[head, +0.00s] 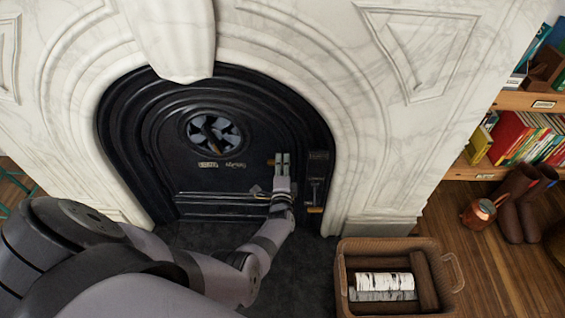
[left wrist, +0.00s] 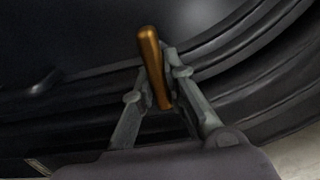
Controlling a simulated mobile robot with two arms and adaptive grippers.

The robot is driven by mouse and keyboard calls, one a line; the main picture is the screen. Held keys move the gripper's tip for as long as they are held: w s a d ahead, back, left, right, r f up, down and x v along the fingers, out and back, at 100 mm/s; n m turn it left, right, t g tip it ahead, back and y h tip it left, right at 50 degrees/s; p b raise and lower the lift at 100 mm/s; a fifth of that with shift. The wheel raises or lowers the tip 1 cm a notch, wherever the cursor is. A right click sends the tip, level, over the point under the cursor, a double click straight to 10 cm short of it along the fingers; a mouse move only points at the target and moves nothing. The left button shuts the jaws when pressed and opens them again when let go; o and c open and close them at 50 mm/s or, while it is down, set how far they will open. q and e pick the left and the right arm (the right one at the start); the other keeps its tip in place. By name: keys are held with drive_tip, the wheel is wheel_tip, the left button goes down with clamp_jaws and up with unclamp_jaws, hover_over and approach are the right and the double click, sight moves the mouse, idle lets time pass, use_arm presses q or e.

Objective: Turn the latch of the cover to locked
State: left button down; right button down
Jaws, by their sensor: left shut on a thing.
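The black arched cover (head: 165,130) closes the fireplace opening, with a round vent (head: 214,133) in its upper part. The latch shows as a small brass handle (head: 270,162) at the cover's right side, mostly hidden by my gripper in the head view. In the left wrist view the brass handle (left wrist: 150,50) stands slightly tilted between the fingers. My left gripper (head: 281,160) is shut on this handle; its fingers also show in the left wrist view (left wrist: 156,85). My right gripper is not in view.
White marble (head: 360,110) surrounds the cover. A wicker basket (head: 342,285) with birch logs (head: 384,281) stands on the floor at the right. A shelf of books (head: 515,140), boots (head: 515,200) and a copper pot (head: 480,213) are farther right.

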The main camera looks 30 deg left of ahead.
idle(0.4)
use_arm(q)
drive_tip(key=c, duration=1.6)
unclamp_jaws()
